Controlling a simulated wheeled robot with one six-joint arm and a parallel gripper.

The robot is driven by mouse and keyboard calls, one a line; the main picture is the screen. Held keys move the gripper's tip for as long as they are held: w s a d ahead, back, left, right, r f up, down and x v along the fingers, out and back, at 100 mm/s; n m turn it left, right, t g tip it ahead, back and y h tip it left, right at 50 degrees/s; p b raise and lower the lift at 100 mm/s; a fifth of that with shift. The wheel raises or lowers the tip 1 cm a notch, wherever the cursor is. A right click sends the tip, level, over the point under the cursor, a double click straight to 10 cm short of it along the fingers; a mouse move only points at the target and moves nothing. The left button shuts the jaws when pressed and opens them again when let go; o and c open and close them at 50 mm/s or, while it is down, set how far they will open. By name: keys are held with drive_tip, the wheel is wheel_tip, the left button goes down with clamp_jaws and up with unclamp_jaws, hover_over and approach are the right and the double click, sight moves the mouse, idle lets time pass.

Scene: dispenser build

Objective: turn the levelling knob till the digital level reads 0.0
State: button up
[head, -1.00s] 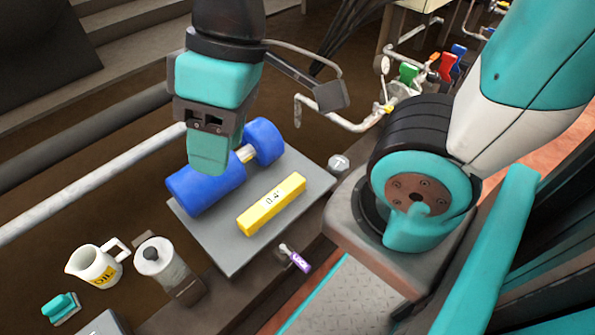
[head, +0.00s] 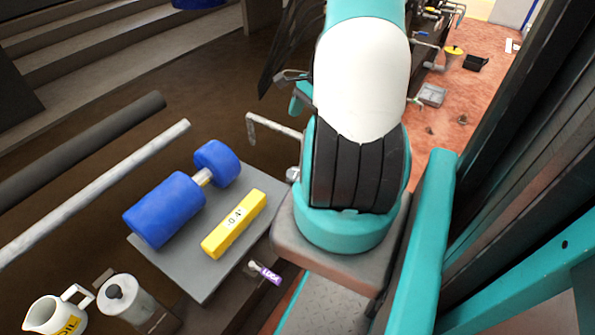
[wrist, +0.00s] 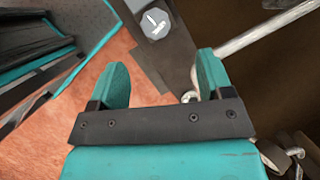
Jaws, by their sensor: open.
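The yellow digital level (head: 234,224) lies on a grey plate (head: 205,277); its display shows about 0.4, with the sign hard to make out. A round grey knob (head: 292,174) at the plate's far right corner is partly hidden by my arm in the head view. In the wrist view a grey faceted knob (wrist: 155,23) with a white mark lies beyond the fingertips, apart from them. My gripper (wrist: 162,72) is open and empty. In the head view my arm mostly hides it.
Blue rollers (head: 165,208) sit along the plate's left side. A purple-tagged lock handle (head: 266,272) sticks out at its near right. A white oil jug (head: 52,316) and a metal canister (head: 124,302) stand at lower left. A pale bent rod (head: 268,127) stretches behind the plate.

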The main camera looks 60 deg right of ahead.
sight(293, 174)
drive_tip(key=s+d+f+m, duration=0.2)
drive_tip(key=s+f, duration=0.1)
drive_tip(key=b+x, duration=0.6)
drive_tip(key=x, duration=1)
drive_tip(key=shift+w+f, duration=0.15)
drive_tip(key=shift+f, duration=0.15)
drive_tip(key=c, duration=0.6)
